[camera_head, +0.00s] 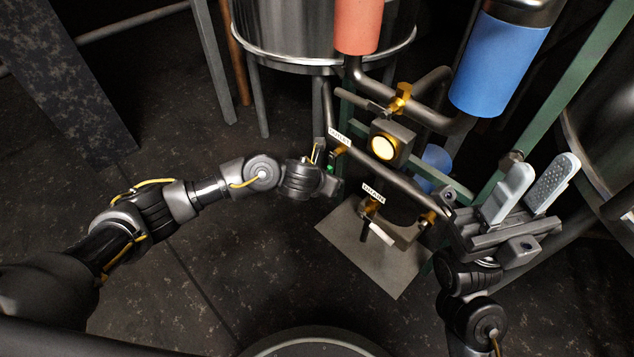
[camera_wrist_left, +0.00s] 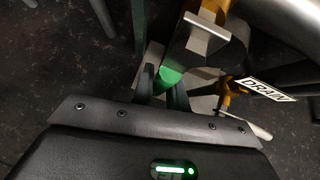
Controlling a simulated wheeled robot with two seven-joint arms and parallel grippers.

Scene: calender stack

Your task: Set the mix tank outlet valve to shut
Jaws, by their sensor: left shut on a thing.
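The outlet valve shows brass (camera_head: 337,150) on the slanting grey pipe beneath a white label (camera_head: 339,136) too small to read surely. In the left wrist view its brass part (camera_wrist_left: 214,8) is at the top, with a green grip (camera_wrist_left: 168,78) below. My left gripper (camera_wrist_left: 161,88) is shut on this green grip, one finger on each side. In the head view the left gripper (camera_head: 329,174) covers most of the handle, so its angle to the pipe cannot be told. My right gripper (camera_head: 540,175) is open and empty at the right, fingers pointing up.
The drain valve (camera_head: 371,205), with a white handle (camera_head: 381,234), sits lower, close to the left gripper. A lit yellow round gauge (camera_head: 383,147) and another brass valve (camera_head: 400,97) are above. Red (camera_head: 358,25) and blue (camera_head: 497,65) cylinders and a steel tank (camera_head: 290,35) stand behind.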

